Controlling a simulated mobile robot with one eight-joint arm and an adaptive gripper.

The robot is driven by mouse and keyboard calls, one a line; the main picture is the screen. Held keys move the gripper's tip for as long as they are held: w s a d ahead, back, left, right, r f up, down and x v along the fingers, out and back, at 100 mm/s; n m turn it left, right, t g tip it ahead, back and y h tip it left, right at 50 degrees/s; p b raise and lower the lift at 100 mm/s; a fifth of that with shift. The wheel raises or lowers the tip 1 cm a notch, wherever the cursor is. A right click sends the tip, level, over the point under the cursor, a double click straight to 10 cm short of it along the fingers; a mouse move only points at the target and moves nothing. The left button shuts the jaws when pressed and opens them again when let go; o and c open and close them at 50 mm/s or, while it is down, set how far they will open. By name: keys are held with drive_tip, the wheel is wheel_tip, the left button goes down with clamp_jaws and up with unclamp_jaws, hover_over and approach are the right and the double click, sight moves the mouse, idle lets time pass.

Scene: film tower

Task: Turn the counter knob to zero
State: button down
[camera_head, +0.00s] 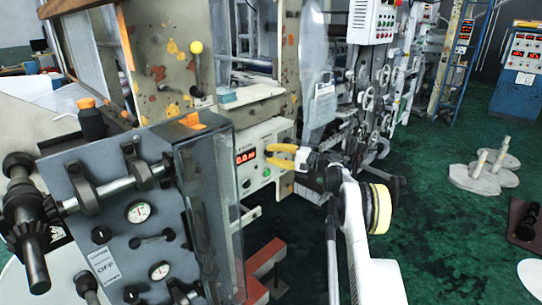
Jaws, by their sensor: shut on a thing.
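The counter is a pale box (277,135) with a lit red display (246,156), left of the picture's middle. The display's digits are too small to read surely. My gripper (269,154) comes in from the right, with its yellow fingers at the box's front, just right of the display. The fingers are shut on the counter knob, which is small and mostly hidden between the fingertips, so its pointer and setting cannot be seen. A small dark round control (246,183) and a green one (254,212) sit lower on the same front.
A grey machine panel (130,250) with gauges, a shaft and a clear cover (208,215) stands close at front left. An orange-red bracket (265,268) lies low below the counter. Green floor (440,225) is open to the right, with pale round plates (483,178) on it.

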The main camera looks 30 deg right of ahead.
idle(0.4)
drive_tip(key=c, duration=1.1)
unclamp_jaws()
drive_tip(key=shift+a, duration=0.1)
drive_tip(key=v, duration=1.2)
drive_tip(key=shift+w, duration=0.1)
